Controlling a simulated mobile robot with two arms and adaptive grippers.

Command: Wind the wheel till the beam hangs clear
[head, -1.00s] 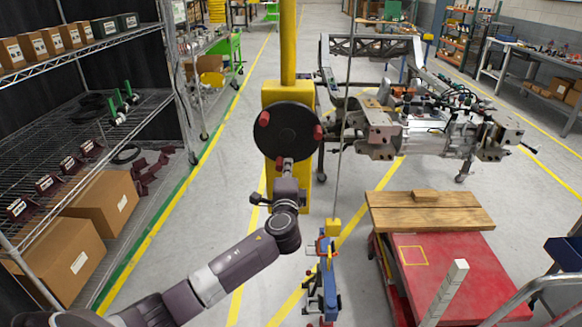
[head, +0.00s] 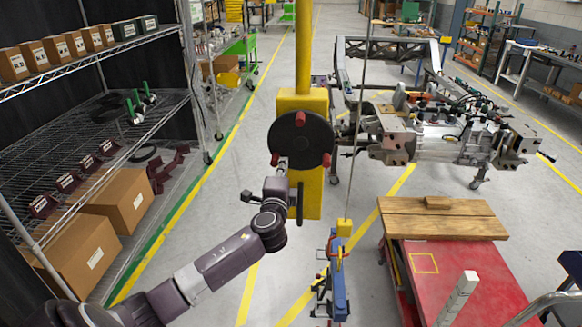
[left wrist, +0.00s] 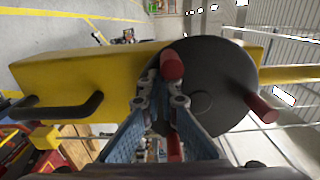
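A black wheel (head: 313,140) with red handles is mounted on a yellow post (head: 305,205). My left gripper (head: 282,166) is at the wheel's lower-left handle (head: 275,159). In the left wrist view the fingertips (left wrist: 165,88) close around that handle (left wrist: 172,66); the other two handles stand free. A taut cable (head: 356,110) runs down to a yellow block (head: 344,227) over a blue beam (head: 338,285), low to the right of the post. I cannot tell whether the beam touches anything beneath it. My right gripper is not in view.
A red cart (head: 470,280) with a wooden board (head: 470,225) stands right of the beam. A metal chassis frame (head: 440,140) is behind it. Wire shelving (head: 165,115) with boxes lines the left. Grey floor is open between shelving and post.

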